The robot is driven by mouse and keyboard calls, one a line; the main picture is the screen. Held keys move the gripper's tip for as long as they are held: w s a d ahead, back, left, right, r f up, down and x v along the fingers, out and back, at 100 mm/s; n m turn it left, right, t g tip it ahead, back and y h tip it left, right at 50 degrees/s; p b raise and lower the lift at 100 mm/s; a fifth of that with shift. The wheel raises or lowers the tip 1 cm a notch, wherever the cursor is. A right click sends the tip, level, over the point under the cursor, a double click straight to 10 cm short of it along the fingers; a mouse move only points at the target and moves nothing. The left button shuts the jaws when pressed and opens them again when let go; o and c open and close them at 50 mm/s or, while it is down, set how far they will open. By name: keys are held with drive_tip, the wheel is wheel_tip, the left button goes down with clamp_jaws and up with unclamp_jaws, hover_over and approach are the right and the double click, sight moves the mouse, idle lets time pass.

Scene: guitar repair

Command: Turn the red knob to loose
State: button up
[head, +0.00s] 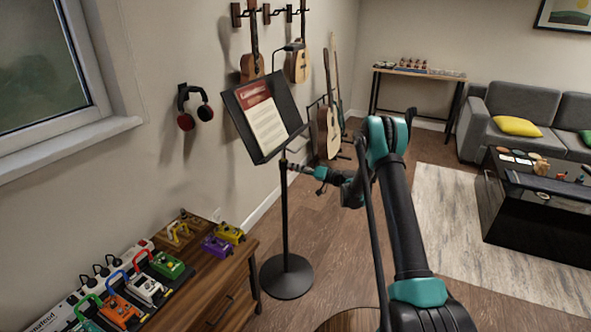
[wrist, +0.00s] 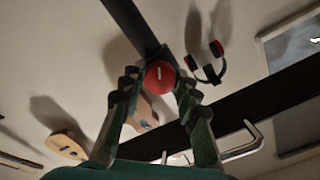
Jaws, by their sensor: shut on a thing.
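The red knob (wrist: 160,75) is round, with a short pale, nearly upright mark on its face. It sits on the dark post of the music stand (head: 285,225), below the desk that holds sheet music (head: 262,122). My gripper (wrist: 159,80) has one finger on each side of the knob and is shut on it. In the head view my gripper (head: 298,168) reaches the post from the right, just under the desk. The knob is too small there to make out clearly.
A wooden cabinet (head: 235,283) with colourful pedals stands at the lower left. Headphones (head: 195,108) hang on the wall, and guitars hang or stand behind the music stand. A low black table (head: 530,215) is at the right.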

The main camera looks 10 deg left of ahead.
drive_tip(key=shift+f+n, duration=0.1)
drive_tip(key=shift+n, duration=0.7)
drive_tip(key=o, duration=1.2)
drive_tip(key=shift+c, duration=0.2)
drive_tip(key=shift+d, duration=0.15)
drive_tip(key=v, duration=1.1)
drive_tip(key=shift+s+d, duration=0.15)
drive_tip(key=shift+d, duration=0.25)
